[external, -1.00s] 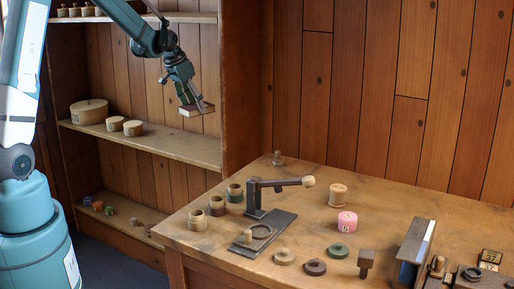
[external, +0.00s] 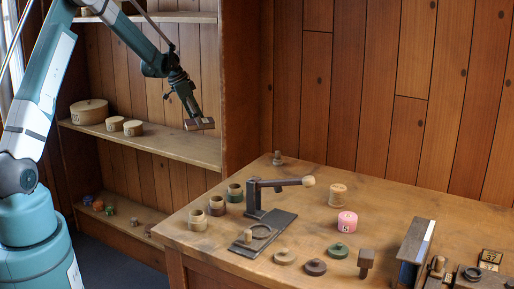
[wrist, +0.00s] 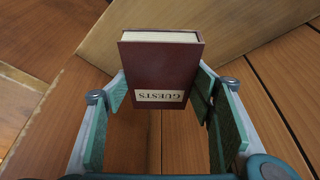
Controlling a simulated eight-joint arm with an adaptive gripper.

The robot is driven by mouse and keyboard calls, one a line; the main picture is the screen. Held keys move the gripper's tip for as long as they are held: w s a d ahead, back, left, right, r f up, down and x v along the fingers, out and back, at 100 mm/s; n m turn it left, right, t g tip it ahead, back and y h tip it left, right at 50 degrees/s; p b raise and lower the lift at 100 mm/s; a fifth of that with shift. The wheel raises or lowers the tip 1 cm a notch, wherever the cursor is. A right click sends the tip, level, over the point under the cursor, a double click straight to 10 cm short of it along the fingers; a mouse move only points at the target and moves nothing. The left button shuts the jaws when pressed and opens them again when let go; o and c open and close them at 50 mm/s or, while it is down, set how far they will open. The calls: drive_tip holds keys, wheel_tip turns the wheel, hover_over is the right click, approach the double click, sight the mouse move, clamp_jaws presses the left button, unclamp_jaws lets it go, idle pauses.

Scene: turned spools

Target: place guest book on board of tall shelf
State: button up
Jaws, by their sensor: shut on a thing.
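The guest book (wrist: 160,68) is dark red with cream pages and a label reading GUESTS, upside down in the wrist view. My gripper (wrist: 160,88) is shut on it, with a finger pad against each side. In the external view the guest book (external: 199,124) is small, at the tip of my gripper (external: 193,112), over the right part of the tall shelf's middle board (external: 165,143). I cannot tell whether the book touches the board.
A large round box (external: 89,112) and two smaller round boxes (external: 133,128) stand on the left of the middle board. Its right part is otherwise bare. The shelf's side wall (external: 245,90) is close on the right. A workbench (external: 300,225) with spools stands in front.

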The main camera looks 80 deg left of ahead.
drive_tip(key=shift+w+a+f+m, duration=0.1)
drive_tip(key=shift+a+f+m, duration=0.2)
drive_tip(key=shift+a+f, duration=0.5)
drive_tip(key=shift+a, duration=0.1)
drive_tip(key=b, duration=0.1)
hover_over(203, 149)
drive_tip(key=s, duration=0.2)
drive_tip(key=shift+w+f, duration=0.2)
drive_tip(key=shift+f, duration=2.75)
drive_tip(key=shift+f+b, duration=0.35)
drive_tip(key=shift+f, duration=1.55)
drive_tip(key=shift+f, duration=0.2)
drive_tip(key=o, duration=1)
drive_tip(key=shift+r, duration=0.1)
drive_tip(key=shift+r, duration=0.1)
